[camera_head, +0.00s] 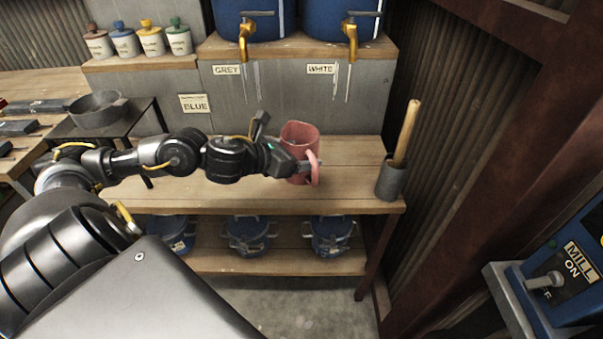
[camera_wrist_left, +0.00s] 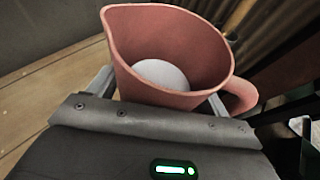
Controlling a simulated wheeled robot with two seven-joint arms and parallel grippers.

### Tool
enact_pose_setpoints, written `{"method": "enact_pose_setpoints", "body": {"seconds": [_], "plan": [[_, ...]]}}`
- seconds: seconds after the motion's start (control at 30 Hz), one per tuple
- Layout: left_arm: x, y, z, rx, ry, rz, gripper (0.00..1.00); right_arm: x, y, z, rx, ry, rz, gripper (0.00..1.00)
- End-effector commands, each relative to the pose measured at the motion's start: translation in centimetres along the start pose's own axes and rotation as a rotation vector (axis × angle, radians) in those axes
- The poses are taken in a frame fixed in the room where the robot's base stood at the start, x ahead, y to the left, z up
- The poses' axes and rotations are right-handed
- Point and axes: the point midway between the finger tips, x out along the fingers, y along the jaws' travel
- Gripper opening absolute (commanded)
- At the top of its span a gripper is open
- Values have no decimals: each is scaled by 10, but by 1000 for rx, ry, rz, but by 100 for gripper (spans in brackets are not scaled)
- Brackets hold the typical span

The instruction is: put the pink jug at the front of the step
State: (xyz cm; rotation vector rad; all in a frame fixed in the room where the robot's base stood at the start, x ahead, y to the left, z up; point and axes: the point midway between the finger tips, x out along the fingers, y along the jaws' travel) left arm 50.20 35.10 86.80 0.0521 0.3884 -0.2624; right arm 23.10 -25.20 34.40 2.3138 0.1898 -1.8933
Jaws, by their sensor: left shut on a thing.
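The pink jug (camera_head: 299,136) is over the wooden step (camera_head: 230,191) in the head view, near its right half. My left gripper (camera_head: 306,165) is shut on the jug, with its fingers on either side of the body. In the left wrist view the jug (camera_wrist_left: 170,50) is upright or nearly so, its spout to the left and handle to the right. A pale round patch shows inside it. I cannot tell whether the jug's base touches the step. My right gripper is not in view.
A grey pot with a wooden-handled tool (camera_head: 391,181) stands at the step's right end. Blue tanks with brass taps (camera_head: 350,40) are behind and above. Blue lidded pots (camera_head: 331,235) sit on the lower shelf. The step's left part is clear beneath my arm.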

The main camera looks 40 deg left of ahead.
Motion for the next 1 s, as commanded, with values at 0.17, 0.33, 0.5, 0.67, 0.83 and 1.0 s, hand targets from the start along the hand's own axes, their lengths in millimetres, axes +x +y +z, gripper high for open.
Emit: {"method": "enact_pose_setpoints", "body": {"seconds": [0.17, 0.33, 0.5, 0.67, 0.83, 1.0], "plan": [[27, 14, -20, -5, -1, 0, 31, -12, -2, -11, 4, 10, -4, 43], [36, 20, -25, -1, -2, -1, 31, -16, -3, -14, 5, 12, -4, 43], [39, 21, -27, -1, -1, -1, 31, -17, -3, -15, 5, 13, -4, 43], [49, 23, -46, -5, 2, -1, 31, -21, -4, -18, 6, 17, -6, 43], [54, 24, -58, -2, -1, -1, 31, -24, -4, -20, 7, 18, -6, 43], [55, 24, -58, 0, -2, -1, 31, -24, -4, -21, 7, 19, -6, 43]]}}
